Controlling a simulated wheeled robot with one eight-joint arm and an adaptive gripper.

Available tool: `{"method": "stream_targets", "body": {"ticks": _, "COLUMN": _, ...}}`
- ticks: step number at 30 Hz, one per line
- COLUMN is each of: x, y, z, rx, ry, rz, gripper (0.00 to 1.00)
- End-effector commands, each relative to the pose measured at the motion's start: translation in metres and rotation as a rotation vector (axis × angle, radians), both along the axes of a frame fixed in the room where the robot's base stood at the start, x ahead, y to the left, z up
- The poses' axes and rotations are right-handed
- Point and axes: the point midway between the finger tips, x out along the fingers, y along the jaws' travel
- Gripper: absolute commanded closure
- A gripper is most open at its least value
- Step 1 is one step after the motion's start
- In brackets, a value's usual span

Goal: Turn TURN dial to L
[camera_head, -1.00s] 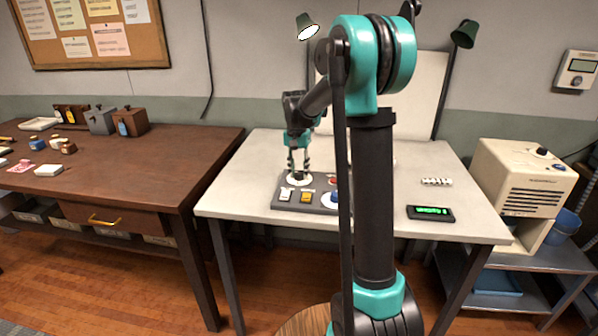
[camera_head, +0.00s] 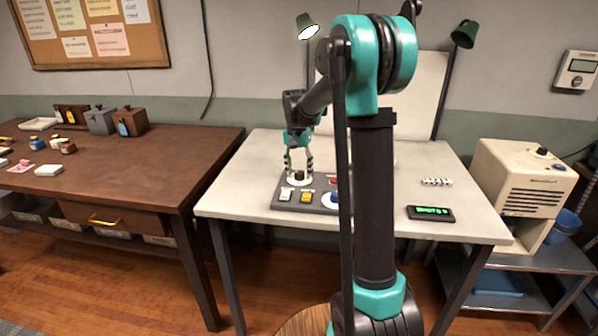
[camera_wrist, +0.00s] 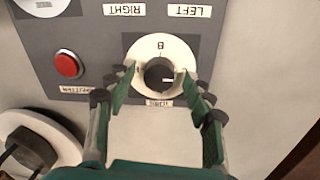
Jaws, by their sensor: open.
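The dial is a black knob (camera_wrist: 160,74) with a white pointer mark on a round white plate (camera_wrist: 183,50). A small label below the plate is hard to read. In the head view the dial (camera_head: 299,180) sits at the back left of the grey panel (camera_head: 318,206). My gripper (camera_wrist: 158,80) is open, its fingers on both sides of the knob; contact cannot be told. It points down at the dial in the head view (camera_head: 299,160).
A white switch (camera_head: 286,194), a yellow switch (camera_head: 307,197) and a green-lit display (camera_head: 431,213) are nearby.

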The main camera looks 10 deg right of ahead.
Motion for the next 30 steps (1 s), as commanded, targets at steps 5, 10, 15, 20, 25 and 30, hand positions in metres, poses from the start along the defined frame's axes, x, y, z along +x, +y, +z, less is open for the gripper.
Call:
{"method": "stream_targets", "body": {"ticks": 5, "x": 0.000, "y": 0.001, "z": 0.025, "rx": 0.000, "ry": 0.000, "rz": 0.000, "gripper": 0.48}}
{"method": "stream_targets", "body": {"ticks": 10, "x": 0.001, "y": 0.003, "z": 0.061, "rx": 0.000, "ry": 0.000, "rz": 0.000, "gripper": 0.48}}
{"method": "stream_targets", "body": {"ticks": 15, "x": 0.002, "y": 0.004, "z": 0.092, "rx": 0.000, "ry": 0.000, "rz": 0.000, "gripper": 0.48}}
{"method": "stream_targets", "body": {"ticks": 20, "x": 0.003, "y": 0.005, "z": 0.109, "rx": 0.000, "ry": 0.000, "rz": 0.000, "gripper": 0.48}}
{"method": "stream_targets", "body": {"ticks": 25, "x": 0.003, "y": 0.005, "z": 0.116, "rx": 0.000, "ry": 0.000, "rz": 0.000, "gripper": 0.48}}
{"method": "stream_targets", "body": {"ticks": 30, "x": 0.003, "y": 0.005, "z": 0.116, "rx": 0.000, "ry": 0.000, "rz": 0.000, "gripper": 0.48}}
